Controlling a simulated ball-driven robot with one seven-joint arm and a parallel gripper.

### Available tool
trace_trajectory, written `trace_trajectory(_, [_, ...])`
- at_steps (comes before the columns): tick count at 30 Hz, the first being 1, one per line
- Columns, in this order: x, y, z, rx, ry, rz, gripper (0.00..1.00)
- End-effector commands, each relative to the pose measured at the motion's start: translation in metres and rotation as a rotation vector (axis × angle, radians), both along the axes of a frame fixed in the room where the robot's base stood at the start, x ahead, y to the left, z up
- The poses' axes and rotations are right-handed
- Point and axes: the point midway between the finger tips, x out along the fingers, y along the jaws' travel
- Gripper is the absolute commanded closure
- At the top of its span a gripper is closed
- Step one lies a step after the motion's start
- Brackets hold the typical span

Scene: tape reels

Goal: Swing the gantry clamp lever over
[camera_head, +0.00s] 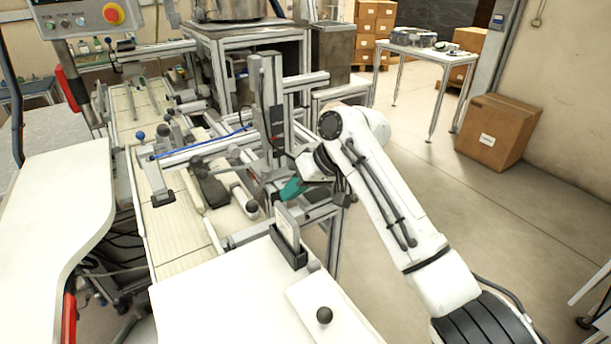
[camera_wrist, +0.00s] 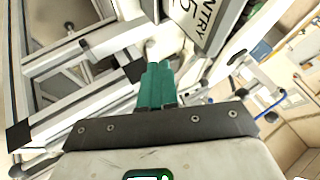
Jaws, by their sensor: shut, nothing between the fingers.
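My gripper (camera_head: 291,188) has teal fingers and is at the right side of the grey gantry frame (camera_head: 195,148), beside its upright post. In the wrist view, the teal fingers (camera_wrist: 158,70) are together with nothing between them. A light grey bar (camera_wrist: 118,38) with a rounded end lies just ahead of the fingertips; I cannot tell whether they touch, or whether this is the clamp lever. A label plate with letters ending in "NTRY" (camera_wrist: 199,24) is to the right of the fingertips. In the head view, my wrist and the post crowd this spot, and I cannot make out the lever.
A conveyor (camera_head: 180,245) runs under the gantry. A white worktop (camera_head: 215,305) with a dark holder (camera_head: 288,247) and a black knob (camera_head: 324,315) is in front. A control panel (camera_head: 85,15) hangs at upper left. A cardboard box (camera_head: 498,132) sits on open floor at right.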

Motion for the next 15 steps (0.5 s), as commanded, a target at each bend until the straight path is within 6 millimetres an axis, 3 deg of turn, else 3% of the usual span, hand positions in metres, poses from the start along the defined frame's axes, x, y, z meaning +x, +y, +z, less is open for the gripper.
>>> trace_trajectory(2, [0.001,0.009,-0.011,-0.002,0.003,0.0,1.0])
trace_trajectory(9, [-0.013,0.037,-0.004,0.0,-0.001,0.001,1.0])
trace_trajectory(15, [-0.016,0.044,-0.004,0.001,-0.001,0.0,1.0])
